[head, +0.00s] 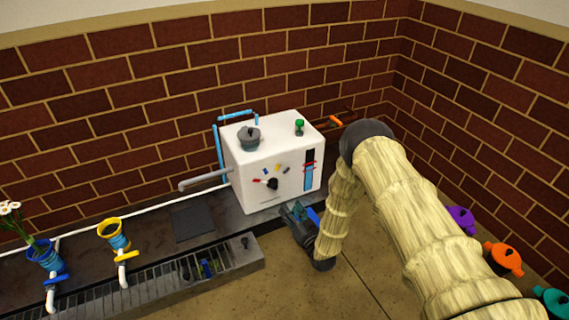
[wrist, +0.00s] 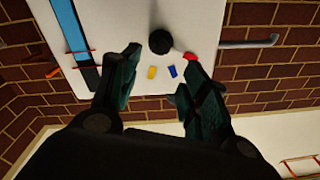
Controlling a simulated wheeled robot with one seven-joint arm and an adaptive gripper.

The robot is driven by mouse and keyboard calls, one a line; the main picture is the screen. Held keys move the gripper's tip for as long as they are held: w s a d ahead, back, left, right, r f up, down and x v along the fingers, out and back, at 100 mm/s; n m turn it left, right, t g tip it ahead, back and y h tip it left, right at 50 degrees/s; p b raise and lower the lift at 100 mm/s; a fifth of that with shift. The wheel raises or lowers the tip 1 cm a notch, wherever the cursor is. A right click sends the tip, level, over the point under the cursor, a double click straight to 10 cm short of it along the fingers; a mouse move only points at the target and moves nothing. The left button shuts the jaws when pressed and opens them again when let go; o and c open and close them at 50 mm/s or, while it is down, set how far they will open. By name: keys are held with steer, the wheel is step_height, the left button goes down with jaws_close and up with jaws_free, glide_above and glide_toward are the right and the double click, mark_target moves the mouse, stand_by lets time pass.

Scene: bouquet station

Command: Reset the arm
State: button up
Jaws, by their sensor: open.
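My arm reaches down from the right in the head view, and my gripper (head: 298,214) is low in front of the white box machine (head: 262,185). In the wrist view my gripper (wrist: 160,78) is open, with its two dark green fingers apart and nothing between them. The machine's white front face (wrist: 118,25) shows beyond the fingers, upside down, with a black knob (wrist: 160,41) and small coloured marks. Whether the fingertips touch the face cannot be told.
Purple (head: 461,219), orange (head: 504,258) and teal (head: 554,302) lidded pots line the right wall. Brick walls close off the back and right.

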steer(key=s+d+f+g+h, duration=0.2)
steer(key=s+d+f+g, duration=0.1)
steer(key=s, duration=0.5)
steer(key=s+d+f+g+h, duration=0.1)
steer(key=s+d+f+g, duration=0.25)
steer(key=s, duration=0.55)
steer(key=s+d+f+g+h, duration=0.2)
steer(key=s+f+g, duration=0.15)
steer(key=s, duration=0.45)
steer(key=s+d+r+g+h, duration=0.1)
steer(key=s+d+r+g, duration=0.1)
steer(key=s, duration=0.7)
steer(key=s+d+r+m+g, duration=0.1)
steer(key=s+d+r+g, duration=0.15)
steer(key=s, duration=0.65)
steer(key=s+d+r+g+h, duration=0.1)
steer(key=s+d+g, duration=0.15)
steer(key=s, duration=0.65)
step_height(320, 180, up, 36)
steer(key=a+p, duration=0.1)
steer(key=p, duration=3.5)
steer(key=shift+w, duration=0.45)
